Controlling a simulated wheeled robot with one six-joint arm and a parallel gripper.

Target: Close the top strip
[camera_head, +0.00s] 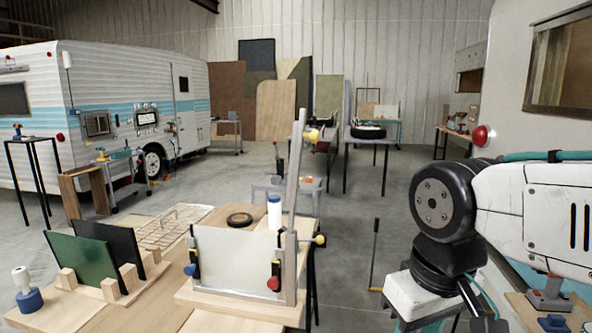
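A wooden strip (294,170), which I take for the top strip, stands nearly upright at the right end of a wooden frame (232,307) on the workbench. A yellow knob (313,135) is near its upper end, and another yellow knob (320,240) is lower down beside the right post. The frame holds a pale upright panel (235,262) whose top edge is uncovered. My arm shows at the right; my gripper is not in view.
On the bench (90,315) are dark green panels (80,261) in a wooden rack, a blue-based white item (28,290), a dark ring (239,220) and a white bottle (274,212). A camper (130,90) stands behind left. Open floor (365,215) lies right of the bench.

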